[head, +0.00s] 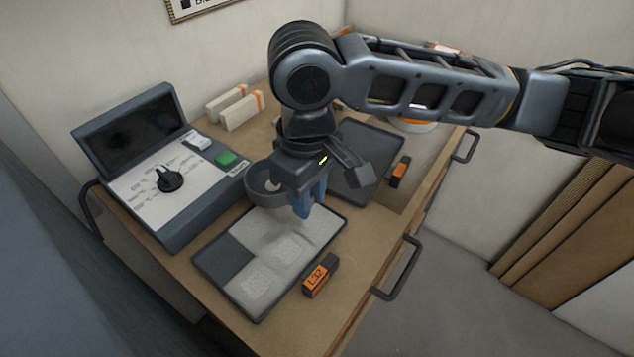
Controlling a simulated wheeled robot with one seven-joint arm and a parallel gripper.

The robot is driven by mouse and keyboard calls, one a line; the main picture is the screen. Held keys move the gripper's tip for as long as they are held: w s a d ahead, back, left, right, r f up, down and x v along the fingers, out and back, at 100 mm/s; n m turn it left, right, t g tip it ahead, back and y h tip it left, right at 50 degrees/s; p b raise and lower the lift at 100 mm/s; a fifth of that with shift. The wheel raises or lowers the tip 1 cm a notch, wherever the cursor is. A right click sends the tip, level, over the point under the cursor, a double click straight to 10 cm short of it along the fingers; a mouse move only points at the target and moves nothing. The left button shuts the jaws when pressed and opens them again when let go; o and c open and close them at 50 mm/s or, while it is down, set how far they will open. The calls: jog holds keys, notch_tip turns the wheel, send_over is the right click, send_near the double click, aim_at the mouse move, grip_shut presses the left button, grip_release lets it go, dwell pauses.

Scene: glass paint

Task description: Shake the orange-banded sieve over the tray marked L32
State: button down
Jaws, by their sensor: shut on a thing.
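The L32 tray (222,262) is a dark rectangular tray on the bench. Pale grey powder covers much of it, and dark bare floor shows at its left. An orange L32 marker (318,278) stands beside its right edge. My gripper (311,205) is above the tray's far part, its blue fingers pointing down. It is shut on a round dark grey sieve (264,187), whose ring sticks out to its left, over the tray's far left edge. No orange band shows on this ring; my gripper hides part of it. A faint haze hangs below the fingers.
A control box (150,185) with a dark screen, knob and green button stands left. A second dark tray (365,160) with an orange marker (400,170) lies behind. A round orange-and-white thing (418,126) is partly hidden by my arm. Pale blocks (242,112) stand at the back.

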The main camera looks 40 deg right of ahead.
jog(key=shift+s+a+p, duration=1.25)
jog(key=shift+s+a, duration=0.65)
jog(key=shift+a, duration=4.75)
jog(key=w+d+b, duration=0.1)
jog(key=w+d, duration=0.1)
jog(key=d, duration=0.6)
jog(key=w+d+b, duration=0.1)
jog(key=w+d, duration=0.1)
jog(key=d, duration=0.6)
jog(key=shift+w+d, duration=0.25)
jog(key=shift+w, duration=0.1)
jog(key=shift+r+p, duration=1)
jog(key=shift+r, duration=1.5)
jog(key=shift+s, duration=0.1)
